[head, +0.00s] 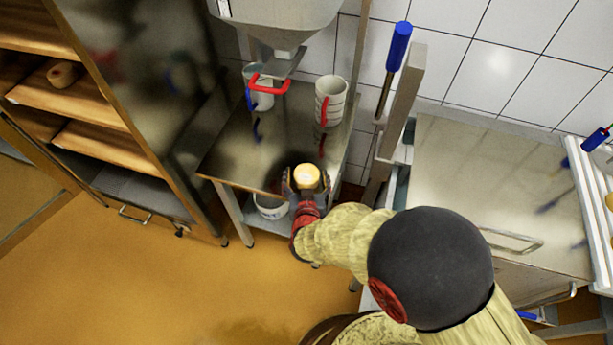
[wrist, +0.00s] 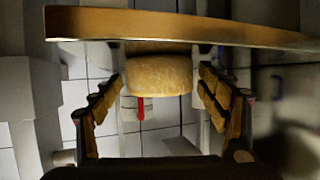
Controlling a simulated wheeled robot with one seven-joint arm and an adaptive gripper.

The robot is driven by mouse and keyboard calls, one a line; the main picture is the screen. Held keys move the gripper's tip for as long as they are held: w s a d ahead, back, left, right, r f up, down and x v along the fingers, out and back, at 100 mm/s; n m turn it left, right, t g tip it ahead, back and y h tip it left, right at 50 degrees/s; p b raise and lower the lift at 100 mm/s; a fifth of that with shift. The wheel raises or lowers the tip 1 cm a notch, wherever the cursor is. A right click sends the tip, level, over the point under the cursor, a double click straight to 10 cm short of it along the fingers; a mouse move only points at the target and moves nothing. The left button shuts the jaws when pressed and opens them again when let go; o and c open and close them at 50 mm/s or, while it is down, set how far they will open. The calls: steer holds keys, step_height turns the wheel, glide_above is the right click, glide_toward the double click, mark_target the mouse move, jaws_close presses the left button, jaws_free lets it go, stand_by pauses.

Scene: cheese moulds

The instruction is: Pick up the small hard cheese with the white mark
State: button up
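A small round yellow cheese (head: 306,175) with a pale top is at the front edge of the small table. It also shows in the wrist view (wrist: 158,75), against the table's edge. I cannot make out a clear white mark on it. My gripper (head: 305,182) is at the cheese. In the wrist view my gripper (wrist: 161,85) is open, with one finger on each side of the cheese. A gap shows on the right; on the left I cannot tell if the finger touches. Another small cheese (head: 62,74) sits on the wooden shelf at the left.
The small table (head: 235,150) bears two jugs, one with a red handle (head: 331,100). A metal hopper (head: 280,18) hangs above. A white bucket (head: 270,207) stands below. A post with a blue-handled lever (head: 398,45) and a counter (head: 500,190) are at the right.

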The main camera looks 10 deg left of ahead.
steer(key=c, duration=1)
